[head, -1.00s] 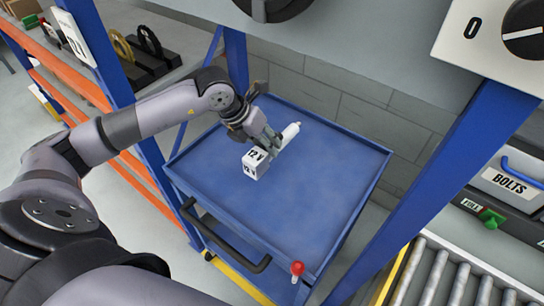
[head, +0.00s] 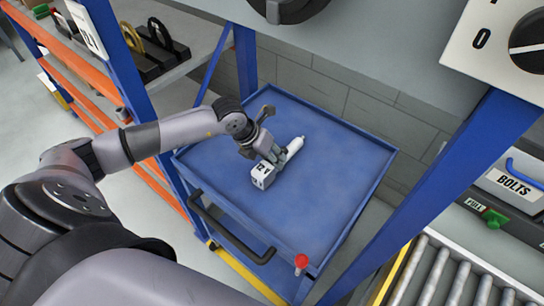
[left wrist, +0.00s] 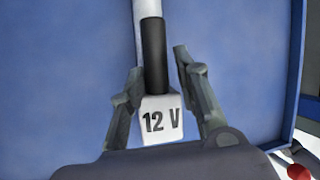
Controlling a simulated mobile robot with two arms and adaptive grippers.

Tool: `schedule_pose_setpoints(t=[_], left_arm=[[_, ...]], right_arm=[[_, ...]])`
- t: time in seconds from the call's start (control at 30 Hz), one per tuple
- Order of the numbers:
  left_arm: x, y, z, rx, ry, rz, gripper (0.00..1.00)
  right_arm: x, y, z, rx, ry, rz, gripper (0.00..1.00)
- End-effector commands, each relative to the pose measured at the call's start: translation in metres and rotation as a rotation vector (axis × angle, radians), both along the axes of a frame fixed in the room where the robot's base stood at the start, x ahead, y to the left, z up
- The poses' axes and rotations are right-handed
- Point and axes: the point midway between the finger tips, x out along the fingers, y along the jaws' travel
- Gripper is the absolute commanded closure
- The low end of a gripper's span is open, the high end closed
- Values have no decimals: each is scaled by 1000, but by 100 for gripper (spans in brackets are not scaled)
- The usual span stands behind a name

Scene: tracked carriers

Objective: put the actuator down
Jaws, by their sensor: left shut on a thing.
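The actuator is a white box marked 12 V (head: 263,177) with a black and white rod (head: 295,146) running from it. It is over the blue tray top of a trolley (head: 330,185), near the tray's middle. I cannot tell whether it touches the surface. My left gripper (head: 272,153) is shut on the actuator, reaching in from the left. In the left wrist view the fingers stand on either side of the actuator (left wrist: 160,120), with the 12 V box near the palm and the rod pointing away. My right gripper is not in view.
The tray has a raised rim, a dark handle (head: 230,232) at the front left and a red knob (head: 301,261). Its right half is clear. A blue post (head: 440,190) and a roller conveyor (head: 455,280) stand to the right. Orange-edged shelving (head: 70,85) is at left.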

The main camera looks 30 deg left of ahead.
Motion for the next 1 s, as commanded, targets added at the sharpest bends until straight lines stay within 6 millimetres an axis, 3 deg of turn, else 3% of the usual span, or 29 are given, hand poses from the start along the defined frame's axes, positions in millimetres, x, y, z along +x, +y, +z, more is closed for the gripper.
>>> schedule_pose_setpoints(t=[0.03, 0.07, 0.33, 0.77, 1.0], left_arm=[[2, 0, 1, -1, -6, 0, 100], [0, 0, -2, 0, 0, 0, 70], [0, 0, -1, 1, 1, 1, 52], [-1, 2, 5, 1, -2, 1, 50], [-18, 15, 44, 5, -4, 0, 50]], right_arm=[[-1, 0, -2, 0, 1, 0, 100], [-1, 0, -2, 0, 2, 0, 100], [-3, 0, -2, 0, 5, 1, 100], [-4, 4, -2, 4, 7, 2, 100], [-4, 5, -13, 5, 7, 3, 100]])
